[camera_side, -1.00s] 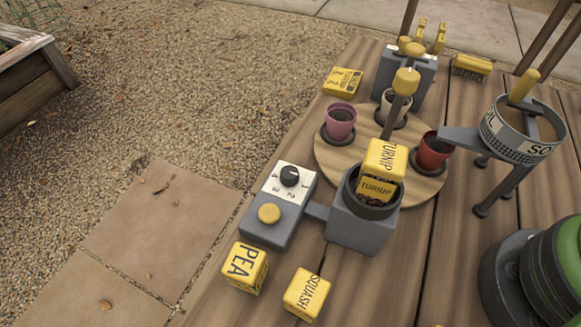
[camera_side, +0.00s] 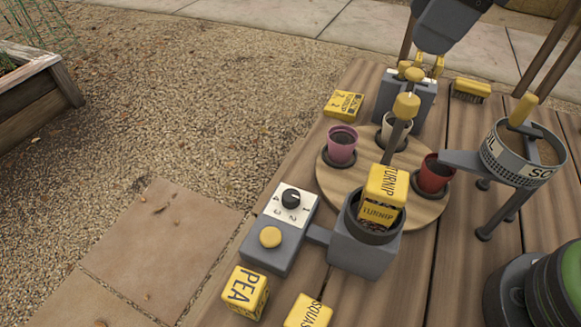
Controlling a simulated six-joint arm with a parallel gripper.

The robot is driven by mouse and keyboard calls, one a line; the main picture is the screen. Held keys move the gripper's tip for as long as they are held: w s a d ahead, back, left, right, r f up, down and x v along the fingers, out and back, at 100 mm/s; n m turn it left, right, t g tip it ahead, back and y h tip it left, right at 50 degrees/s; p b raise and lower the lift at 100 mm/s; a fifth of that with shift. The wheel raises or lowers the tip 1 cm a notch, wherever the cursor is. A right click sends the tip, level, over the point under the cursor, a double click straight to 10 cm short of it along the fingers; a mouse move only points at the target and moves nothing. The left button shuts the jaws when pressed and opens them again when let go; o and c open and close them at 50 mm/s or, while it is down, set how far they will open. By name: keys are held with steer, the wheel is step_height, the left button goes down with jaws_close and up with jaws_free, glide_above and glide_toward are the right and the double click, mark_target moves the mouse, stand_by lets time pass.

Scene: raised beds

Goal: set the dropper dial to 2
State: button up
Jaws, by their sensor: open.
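The dropper (camera_side: 279,238) is a grey box on the wooden bench with a white dial plate numbered 1 to 4, a black dial knob (camera_side: 291,198) and a yellow round button (camera_side: 270,237). The number 2 is on the plate's near side. The knob's pointer is too small to read. Nothing touches the knob. A dark grey end of my gripper (camera_side: 432,47) enters at the top right, above and behind the tool rack, well away from the dial. Its fingers cannot be made out clearly among yellow parts there.
A grey cup (camera_side: 366,249) with yellow turnip blocks (camera_side: 386,187) stands right of the dropper. Behind it a round board (camera_side: 330,182) holds several pots. PEA (camera_side: 245,293) and SQUASH (camera_side: 308,312) blocks lie in front. A sieve (camera_side: 523,155) stands right. Left of the dropper is open ground.

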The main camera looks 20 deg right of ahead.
steer(key=w+a+f+n+g+h, duration=0.1)
steer(key=w+a+f+n+g, duration=0.15)
steer(key=a+f+n, duration=0.6)
steer(key=n+h, duration=0.1)
steer(key=n, duration=0.4)
glide_above(290, 196)
step_height(290, 196, down, 7)
steer(key=shift+m, duration=0.25)
step_height(290, 196, down, 10)
steer(key=shift+r, duration=0.15)
steer(key=c, duration=0.9)
